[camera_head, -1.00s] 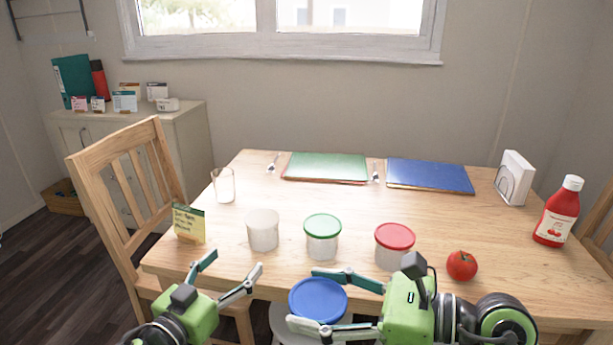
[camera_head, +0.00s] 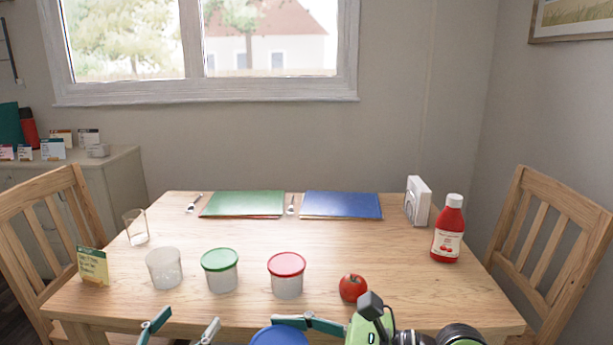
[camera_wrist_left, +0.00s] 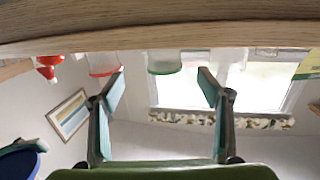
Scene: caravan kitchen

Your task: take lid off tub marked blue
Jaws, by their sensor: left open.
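A pale, see-through tub (camera_head: 164,268) stands on the table with no lid visible on it. Beside it stand a tub with a green lid (camera_head: 219,259) and one with a red lid (camera_head: 287,264). A round blue lid (camera_head: 280,337) is at the bottom edge, between the fingers of my right gripper (camera_head: 283,333), in front of the table; whether anything is under it is cut off. The blue lid also shows in the left wrist view (camera_wrist_left: 20,163). My left gripper (camera_head: 180,328) is open and empty, below the table's front edge.
A tomato (camera_head: 353,288) and a ketchup bottle (camera_head: 448,230) stand right of the tubs. A note card (camera_head: 92,266) and a glass (camera_head: 136,228) are at left. Green (camera_head: 243,204) and blue (camera_head: 341,205) mats lie behind. Chairs flank the table (camera_head: 400,250).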

